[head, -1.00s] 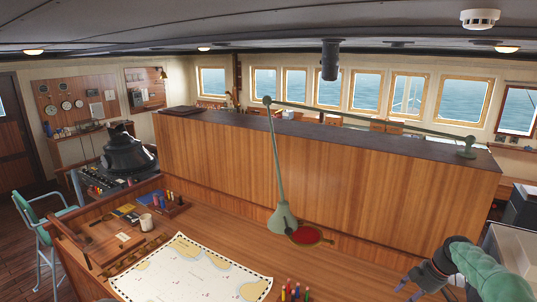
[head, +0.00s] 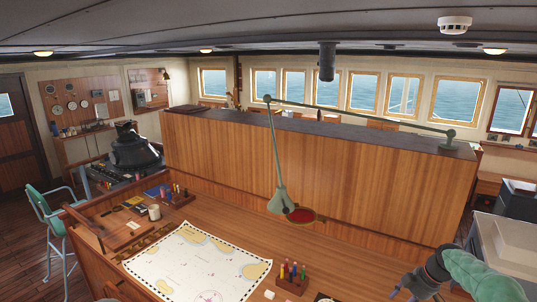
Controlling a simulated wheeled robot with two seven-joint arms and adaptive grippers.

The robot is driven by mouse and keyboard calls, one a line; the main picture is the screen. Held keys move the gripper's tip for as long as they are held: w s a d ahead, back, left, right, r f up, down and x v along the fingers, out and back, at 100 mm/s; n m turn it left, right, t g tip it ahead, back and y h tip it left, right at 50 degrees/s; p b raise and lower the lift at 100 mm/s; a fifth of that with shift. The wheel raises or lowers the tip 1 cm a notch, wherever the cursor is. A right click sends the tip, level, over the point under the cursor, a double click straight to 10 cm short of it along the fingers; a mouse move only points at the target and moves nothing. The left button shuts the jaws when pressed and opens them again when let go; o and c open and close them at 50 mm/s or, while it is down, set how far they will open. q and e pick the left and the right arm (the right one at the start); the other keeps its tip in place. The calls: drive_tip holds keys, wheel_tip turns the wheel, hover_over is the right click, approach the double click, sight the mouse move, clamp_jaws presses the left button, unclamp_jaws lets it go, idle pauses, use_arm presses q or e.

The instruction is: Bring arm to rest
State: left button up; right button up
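My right arm (head: 478,272) comes in at the lower right corner, with a green sleeve-like link and a dark wrist. My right gripper (head: 401,292) is at the bottom edge, over the right end of the wooden chart desk. Its fingers look apart, and no object shows between them. The lowest part of it is close to the picture's edge. My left gripper is not seen in this view.
A chart (head: 195,262) lies on the desk (head: 330,255). A pen holder (head: 291,277) stands right of it, with a mug (head: 154,212) at the left. A green desk lamp (head: 281,200) hangs over a red disc (head: 302,215). A tall wooden partition (head: 370,185) stands behind.

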drive_tip(key=s+a+f+m+g, duration=0.1)
drive_tip(key=s+a+f+m, duration=0.35)
drive_tip(key=a+f, duration=0.6)
drive_tip(key=s+a+f+m, duration=0.3)
drive_tip(key=s+a+f, duration=0.35)
drive_tip(key=f, duration=0.75)
drive_tip(key=s+a+f+m+g, duration=0.1)
drive_tip(key=s+a+f+m, duration=0.25)
drive_tip(key=s+a, duration=0.55)
drive_tip(key=s+a+f+m, duration=0.2)
drive_tip(key=s+a+m, duration=0.25)
drive_tip(key=s, duration=0.85)
use_arm(q)
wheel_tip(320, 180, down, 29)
drive_tip(key=b, duration=2.9)
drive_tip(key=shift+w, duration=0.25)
use_arm(e)
wheel_tip(320, 180, down, 27)
drive_tip(key=w+a+n, duration=0.1)
drive_tip(key=shift+w+a+f, duration=0.15)
drive_tip(key=shift+w+a, duration=0.25)
